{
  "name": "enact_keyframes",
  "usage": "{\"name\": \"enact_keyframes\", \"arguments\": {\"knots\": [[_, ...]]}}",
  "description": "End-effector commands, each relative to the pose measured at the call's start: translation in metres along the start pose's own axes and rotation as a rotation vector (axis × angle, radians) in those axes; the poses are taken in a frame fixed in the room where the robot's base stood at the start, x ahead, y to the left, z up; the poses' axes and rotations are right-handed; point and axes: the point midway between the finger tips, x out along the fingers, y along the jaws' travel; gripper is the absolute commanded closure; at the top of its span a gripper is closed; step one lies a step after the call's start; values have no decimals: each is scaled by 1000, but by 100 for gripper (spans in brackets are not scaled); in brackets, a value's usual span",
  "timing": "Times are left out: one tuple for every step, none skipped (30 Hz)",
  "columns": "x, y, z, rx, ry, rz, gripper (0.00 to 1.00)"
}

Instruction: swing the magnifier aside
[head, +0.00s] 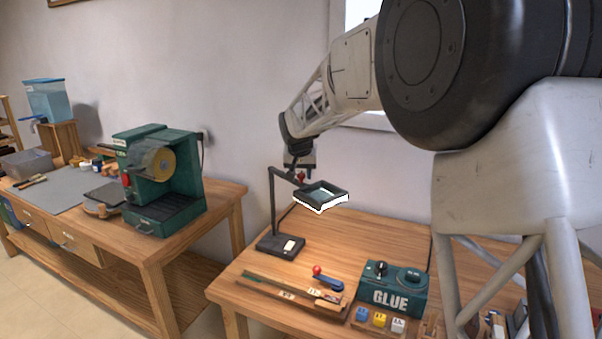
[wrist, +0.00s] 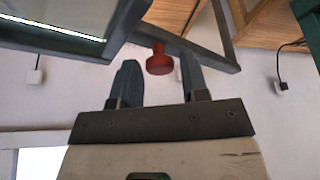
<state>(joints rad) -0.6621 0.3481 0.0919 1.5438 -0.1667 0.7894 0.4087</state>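The magnifier is a dark square lens frame (head: 322,196) with a lit white rim, on a thin black arm and upright post (head: 273,205) rising from a flat base (head: 280,245). A red knob (head: 301,176) sits on its arm near the lens. In the wrist view, the lens frame (wrist: 75,30) fills the upper left, and the red knob (wrist: 159,61) shows by the arm. My gripper (wrist: 160,70) is open, with the knob showing between its fingertips and a gap on each side. Whether the knob is at fingertip depth is unclear. In the head view my gripper (head: 300,165) is partly hidden.
On the right bench (head: 240,279) are a green GLUE box (head: 392,290), several small labelled blocks (head: 379,320), a wooden strip (head: 285,292) and a blue lever with a red ball (head: 327,282). A green machine (head: 155,180) stands on the left bench.

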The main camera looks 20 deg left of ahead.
Motion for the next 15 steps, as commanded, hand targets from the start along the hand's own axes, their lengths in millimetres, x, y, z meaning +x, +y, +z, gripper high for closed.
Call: {"name": "enact_keyframes", "arguments": {"knots": [[0, 0, 0, 0, 0, 0, 67], [0, 0, 0, 0, 0, 0, 71], [0, 0, 0, 0, 0, 0, 77], [0, 0, 0, 0, 0, 0, 82], [0, 0, 0, 0, 0, 0, 87], [0, 0, 0, 0, 0, 0, 93], [0, 0, 0, 0, 0, 0, 97], [0, 0, 0, 0, 0, 0, 100], [0, 0, 0, 0, 0, 0, 100], [0, 0, 0, 0, 0, 0, 100], [0, 0, 0, 0, 0, 0, 100], [0, 0, 0, 0, 0, 0, 100], [0, 0, 0, 1, 0, 0, 100], [0, 0, 0, 1, 0, 1, 100], [0, 0, 0, 3, 0, 1, 100]]}}
